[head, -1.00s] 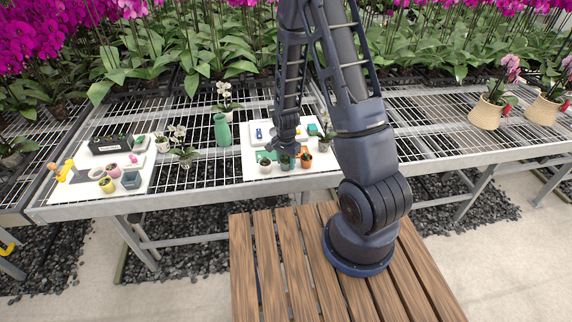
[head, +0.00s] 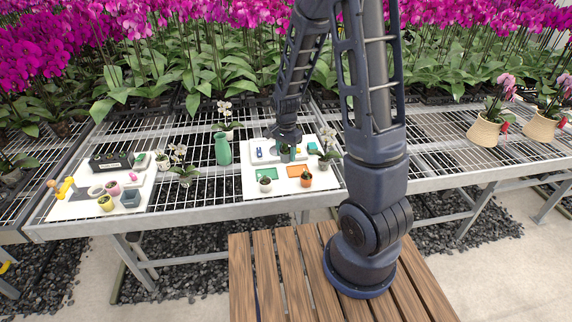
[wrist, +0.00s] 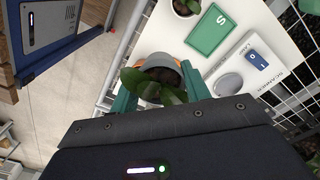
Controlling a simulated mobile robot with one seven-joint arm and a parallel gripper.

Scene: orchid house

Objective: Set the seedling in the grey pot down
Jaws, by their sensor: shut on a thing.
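My gripper (wrist: 160,88) is shut on the grey pot (wrist: 163,60), with a teal finger on each side of it. The seedling's green leaves (wrist: 152,86) rise from the pot towards the wrist camera. In the head view my gripper (head: 287,146) hangs over the white board (head: 253,192), with the grey pot (head: 286,156) under it. An orange edge shows beside the pot in the wrist view.
A scanner (wrist: 247,66) stands close to my gripper. A green vase (head: 222,149) stands left of the board.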

